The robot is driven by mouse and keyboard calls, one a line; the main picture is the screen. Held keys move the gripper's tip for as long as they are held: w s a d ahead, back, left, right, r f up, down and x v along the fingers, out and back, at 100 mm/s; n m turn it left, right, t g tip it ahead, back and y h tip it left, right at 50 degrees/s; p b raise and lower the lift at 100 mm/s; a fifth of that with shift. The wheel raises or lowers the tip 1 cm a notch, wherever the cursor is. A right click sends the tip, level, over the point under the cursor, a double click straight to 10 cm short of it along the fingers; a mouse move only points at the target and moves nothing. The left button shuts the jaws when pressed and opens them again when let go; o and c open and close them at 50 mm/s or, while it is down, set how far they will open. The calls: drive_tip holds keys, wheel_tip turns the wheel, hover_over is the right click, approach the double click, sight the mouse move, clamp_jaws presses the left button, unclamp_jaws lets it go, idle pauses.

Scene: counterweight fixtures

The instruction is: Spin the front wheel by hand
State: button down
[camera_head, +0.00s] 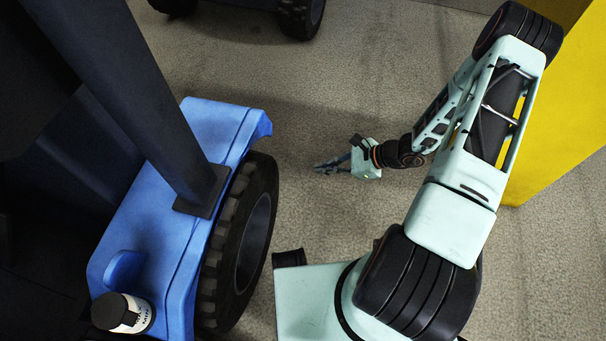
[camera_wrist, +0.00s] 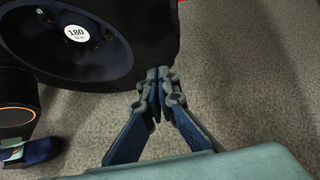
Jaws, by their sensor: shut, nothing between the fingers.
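The wheel (camera_head: 262,205) sits under a blue fender at the left of the head view, with a thick black treaded tyre and a dark rim. In the wrist view a black tyre (camera_wrist: 160,30) with a dark hub fills the upper left, with a round white label reading 180 (camera_wrist: 75,33). My gripper (camera_head: 318,168) is to the right of the wheel in the head view, with floor showing between them. In the wrist view my gripper (camera_wrist: 158,75) has its fingertips together and empty, at the tyre's lower edge in the picture. I cannot tell whether they touch it.
The blue fender (camera_head: 170,215) carries a dark post (camera_head: 150,100) and a white jar with a black lid (camera_head: 137,314). A yellow block (camera_head: 565,110) stands at the right, behind my arm. Dark wheels (camera_head: 300,15) show at the top. Grey floor around my gripper is clear.

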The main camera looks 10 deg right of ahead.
sight(272, 173)
drive_tip(key=shift+w+a+f+m+t+y+b, duration=0.2)
drive_tip(key=shift+a+f+m+b, duration=0.3)
drive_tip(key=shift+a, duration=1.35)
drive_tip(key=shift+w+a+f+m+t+y+b, duration=0.15)
drive_tip(key=shift+a+f+m+y+b, duration=0.35)
drive_tip(key=shift+a, duration=1.35)
drive_tip(key=shift+w+a+f+m+t+y+b, duration=0.25)
drive_tip(key=shift+a+f+b, duration=0.4)
drive_tip(key=shift+a, duration=1.2)
drive_tip(key=shift+a, duration=0.25)
drive_tip(key=shift+w+a, duration=0.3)
drive_tip(key=shift+a, duration=0.45)
drive_tip(key=shift+f, duration=0.1)
